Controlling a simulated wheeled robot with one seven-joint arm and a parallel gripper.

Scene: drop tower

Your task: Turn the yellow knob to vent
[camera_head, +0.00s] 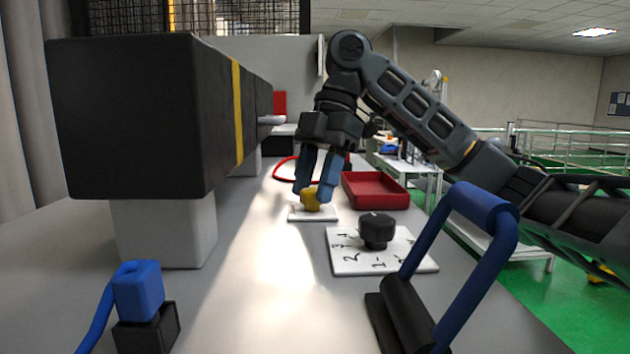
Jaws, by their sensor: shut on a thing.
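The yellow knob (311,200) stands on a small white plate (313,214) on the light tabletop, near the middle of the view. My gripper (314,193) reaches down from above with its two blue fingers around the knob and is shut on it. The fingers hide part of the knob. Any markings on its plate, such as a vent mark, are too small to read, so I cannot tell which way the knob points.
A black knob (376,231) on a numbered white plate (342,262) is nearer, to the right. A red tray (374,190) lies behind it. A blue-handled lever (460,270) stands at front right, a blue plug (138,290) at front left. A large dark block (140,120) overhangs the left.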

